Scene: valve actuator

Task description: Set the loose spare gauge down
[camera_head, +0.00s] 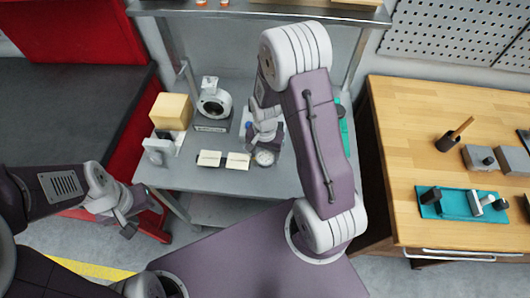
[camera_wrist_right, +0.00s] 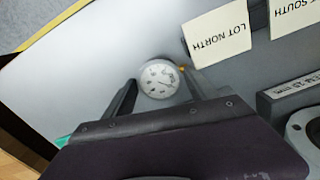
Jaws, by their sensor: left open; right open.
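The loose spare gauge (camera_head: 265,158) is a small round dial with a white face on the grey bench, right of two cream cards. In the right wrist view the gauge (camera_wrist_right: 159,79) shows face-on between the fingertips. My right gripper (camera_head: 270,141) is open just above or around it, with a gap visible beside the dial; contact cannot be told. My right arm hides part of the bench behind. My left gripper (camera_head: 128,222) is open and empty, off the bench's front left corner.
The LOT NORTH card (camera_wrist_right: 217,34) lies beside the gauge. A white ring-shaped valve body (camera_head: 213,103) and a tan block (camera_head: 171,111) stand further back. A wooden table (camera_head: 430,170) at right holds a teal tray (camera_head: 458,206). The bench's front strip is clear.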

